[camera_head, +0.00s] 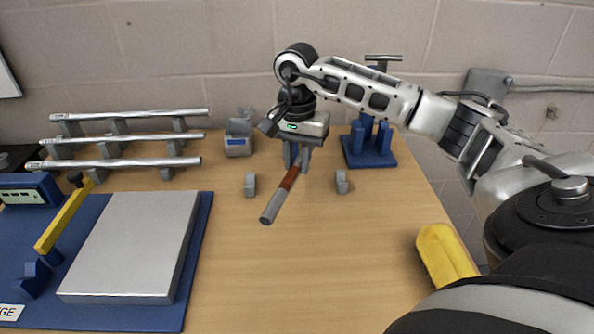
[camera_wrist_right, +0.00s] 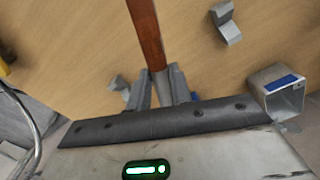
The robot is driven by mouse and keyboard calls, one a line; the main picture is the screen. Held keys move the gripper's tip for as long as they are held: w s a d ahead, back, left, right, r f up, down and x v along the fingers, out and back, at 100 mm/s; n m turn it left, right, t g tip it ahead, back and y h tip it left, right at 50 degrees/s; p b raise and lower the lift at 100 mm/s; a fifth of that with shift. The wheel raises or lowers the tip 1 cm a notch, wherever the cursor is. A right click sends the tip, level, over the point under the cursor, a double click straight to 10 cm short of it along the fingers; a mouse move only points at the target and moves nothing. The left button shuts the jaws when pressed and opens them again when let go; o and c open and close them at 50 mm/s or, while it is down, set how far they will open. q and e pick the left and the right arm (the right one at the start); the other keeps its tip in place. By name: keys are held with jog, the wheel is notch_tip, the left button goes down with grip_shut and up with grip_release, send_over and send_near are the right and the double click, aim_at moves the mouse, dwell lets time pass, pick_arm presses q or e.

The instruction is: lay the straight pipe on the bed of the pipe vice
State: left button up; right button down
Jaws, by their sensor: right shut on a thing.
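Several straight silver pipes (camera_head: 125,163) lie on grey rests at the left back of the table. The pipe vice (camera_head: 369,150) is blue, with a T-handle on top, and stands at the back right; my right arm partly covers it. My right gripper (camera_head: 297,164) is left of the vice, pointing down. It is shut on a rod-like tool (camera_head: 278,198) with a red-brown middle and a grey end; the tool slants toward the front left. My left gripper is out of view.
Two small grey cradles (camera_head: 250,185) (camera_head: 342,182) stand either side of the held tool. A grey box (camera_head: 238,142) is behind. A blue board with a grey plate (camera_head: 135,245) and yellow lever (camera_head: 62,218) fills the left front. A yellow object (camera_head: 445,258) lies front right. The table's front middle is clear.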

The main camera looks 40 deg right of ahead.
aim_at(297, 158)
jog(key=f, duration=0.1)
jog(key=w+d+f, duration=0.1)
jog(key=shift+w+d+f, duration=0.2)
jog(key=shift+f, duration=0.1)
jog(key=shift+f+p, duration=0.35)
jog(key=shift+f, duration=1.15)
jog(key=c, duration=1.3)
grip_release()
jog(key=shift+o, duration=0.2)
notch_tip(297, 158, up, 12)
jog(key=shift+r+b, duration=0.15)
jog(key=shift+b, duration=0.2)
jog(key=shift+s, duration=0.1)
